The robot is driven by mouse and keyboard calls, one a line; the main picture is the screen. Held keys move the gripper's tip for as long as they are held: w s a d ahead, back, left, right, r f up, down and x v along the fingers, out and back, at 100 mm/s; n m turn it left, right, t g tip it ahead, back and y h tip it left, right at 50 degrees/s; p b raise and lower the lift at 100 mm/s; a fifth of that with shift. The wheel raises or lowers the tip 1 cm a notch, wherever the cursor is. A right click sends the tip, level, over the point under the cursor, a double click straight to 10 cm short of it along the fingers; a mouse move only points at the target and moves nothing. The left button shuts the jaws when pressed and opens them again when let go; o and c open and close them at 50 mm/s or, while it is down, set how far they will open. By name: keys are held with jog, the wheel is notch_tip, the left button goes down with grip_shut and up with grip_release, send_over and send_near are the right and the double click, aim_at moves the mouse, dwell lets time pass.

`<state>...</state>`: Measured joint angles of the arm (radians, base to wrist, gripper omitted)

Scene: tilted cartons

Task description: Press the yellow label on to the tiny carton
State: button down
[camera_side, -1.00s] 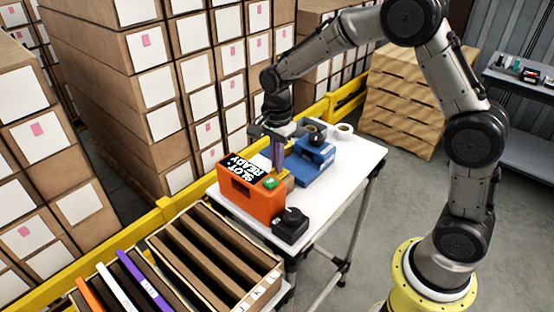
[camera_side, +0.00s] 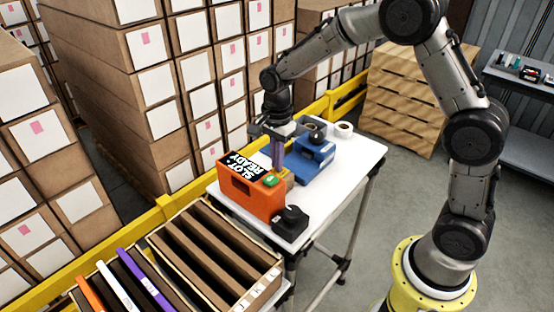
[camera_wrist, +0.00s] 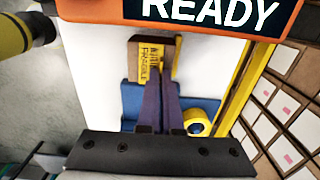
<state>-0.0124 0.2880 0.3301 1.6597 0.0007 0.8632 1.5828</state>
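The tiny carton (camera_wrist: 134,57) is a small brown box near the top middle of the wrist view, on the white table. The yellow label (camera_wrist: 148,64), with dark print reading FRAGILE, lies over its face; whether it is fully flat against it I cannot tell. My gripper (camera_wrist: 160,84) points at the carton. Its two purple fingers are close together and their tips overlap the label's lower right part. In the side view my gripper (camera_side: 279,170) reaches down behind the orange box, which hides most of the carton.
The orange SLOT READY box (camera_side: 250,197) stands right beside the fingers. A blue device (camera_side: 313,160) and a yellow tape roll (camera_wrist: 197,122) are close by. A black device (camera_side: 290,224) sits at the front edge. The table's right side (camera_side: 352,160) is clear.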

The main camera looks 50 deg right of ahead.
jog(key=c, duration=1)
grip_release()
notch_tip(320, 180, up, 20)
dwell(0.4)
jog(key=shift+f, duration=0.1)
